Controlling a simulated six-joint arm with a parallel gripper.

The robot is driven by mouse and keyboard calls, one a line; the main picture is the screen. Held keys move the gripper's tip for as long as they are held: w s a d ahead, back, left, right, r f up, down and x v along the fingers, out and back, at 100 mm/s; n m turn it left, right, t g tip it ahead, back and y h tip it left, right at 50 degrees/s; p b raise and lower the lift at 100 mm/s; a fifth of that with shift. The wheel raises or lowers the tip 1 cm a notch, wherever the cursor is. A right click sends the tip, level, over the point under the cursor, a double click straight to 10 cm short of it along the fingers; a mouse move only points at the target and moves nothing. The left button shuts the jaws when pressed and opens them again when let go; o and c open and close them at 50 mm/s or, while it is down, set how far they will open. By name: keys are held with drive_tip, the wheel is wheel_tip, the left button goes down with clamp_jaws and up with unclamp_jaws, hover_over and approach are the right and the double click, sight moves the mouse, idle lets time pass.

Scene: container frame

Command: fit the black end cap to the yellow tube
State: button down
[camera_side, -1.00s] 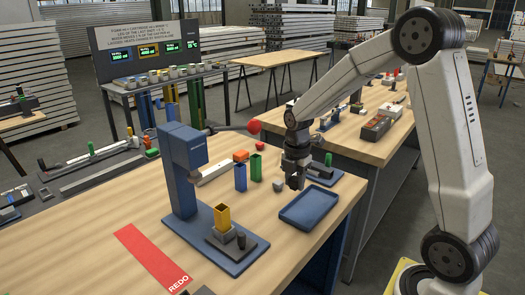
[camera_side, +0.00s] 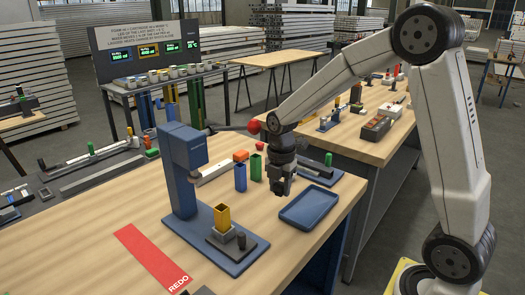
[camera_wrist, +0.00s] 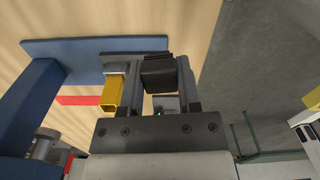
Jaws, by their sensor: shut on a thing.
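The yellow tube (camera_side: 222,217) stands upright with its open square end up, in a grey holder on the blue base of a press. It also shows in the wrist view (camera_wrist: 110,95), left of my gripper. My gripper (camera_side: 281,187) hangs above the wooden bench, right of the tube and apart from it. In the wrist view, the gripper (camera_wrist: 160,82) is shut on the black end cap (camera_wrist: 158,73), a dark block between the fingers. The cap is hard to separate from the dark fingers in the side view.
The blue press column (camera_side: 180,170) rises behind the tube. An empty blue tray (camera_side: 308,209) lies right of my gripper. A blue tube (camera_side: 240,177) and a green tube (camera_side: 256,167) stand behind.

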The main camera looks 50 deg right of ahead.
drive_tip(key=w+a+r, duration=0.2)
drive_tip(key=w+a, duration=0.1)
drive_tip(key=a, duration=0.5)
drive_tip(key=w+a+r, duration=0.2)
drive_tip(key=w+a, duration=0.1)
drive_tip(key=a, duration=0.4)
drive_tip(key=shift+m, duration=0.7)
drive_tip(key=shift+w+d+r, duration=0.3)
drive_tip(key=shift+w+d, duration=0.45)
drive_tip(key=shift+w, duration=0.1)
drive_tip(key=shift+w+d+r, duration=0.25)
drive_tip(key=shift+w+d, duration=0.5)
drive_tip(key=shift+w, duration=0.05)
drive_tip(key=shift+f, duration=0.2)
drive_tip(key=shift+s+a+f, duration=0.1)
drive_tip(key=shift+f, duration=2.6)
drive_tip(key=shift+f, duration=0.55)
